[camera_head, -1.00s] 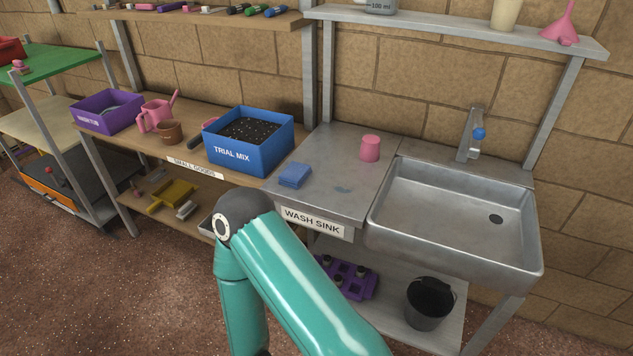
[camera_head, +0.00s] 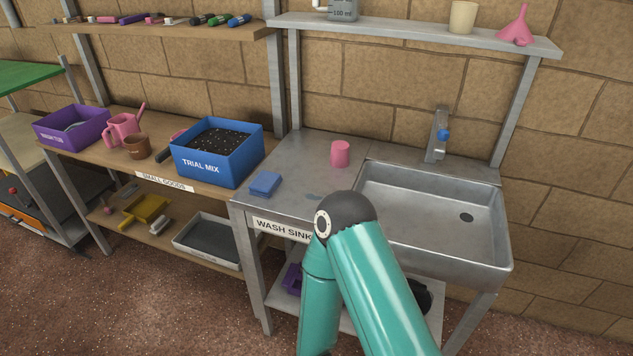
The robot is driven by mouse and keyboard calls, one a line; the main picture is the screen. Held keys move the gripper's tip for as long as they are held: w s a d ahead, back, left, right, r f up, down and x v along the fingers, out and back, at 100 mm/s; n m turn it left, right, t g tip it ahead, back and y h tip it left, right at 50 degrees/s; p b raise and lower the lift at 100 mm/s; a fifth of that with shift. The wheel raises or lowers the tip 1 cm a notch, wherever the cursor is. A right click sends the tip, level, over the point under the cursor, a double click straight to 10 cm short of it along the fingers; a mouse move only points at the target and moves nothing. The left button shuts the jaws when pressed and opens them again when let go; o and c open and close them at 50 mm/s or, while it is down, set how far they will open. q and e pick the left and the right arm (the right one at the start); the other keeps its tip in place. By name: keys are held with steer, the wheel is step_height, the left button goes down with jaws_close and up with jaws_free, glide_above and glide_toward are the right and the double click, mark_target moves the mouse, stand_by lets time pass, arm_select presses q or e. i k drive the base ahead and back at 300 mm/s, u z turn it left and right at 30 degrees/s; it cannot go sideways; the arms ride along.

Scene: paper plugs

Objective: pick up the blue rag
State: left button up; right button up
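The blue rag (camera_head: 265,184) lies folded on the metal top of the wash sink bench (camera_head: 300,168), near its left edge. It is right of the blue TRIAL MIX box (camera_head: 217,160) and apart from it. A teal arm of mine rises from the bottom right, its elbow in front of the bench's front edge. No gripper of mine shows in the view. Nothing touches the rag.
A pink cup (camera_head: 340,153) stands behind and right of the rag. The sink basin (camera_head: 430,250) is to the right, with a tap (camera_head: 437,135) behind it. A shelf (camera_head: 410,33) runs above. The bench top around the rag is mostly clear.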

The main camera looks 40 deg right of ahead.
mark_target(266, 183)
steer(key=z, duration=0.4)
steer(key=i, duration=1)
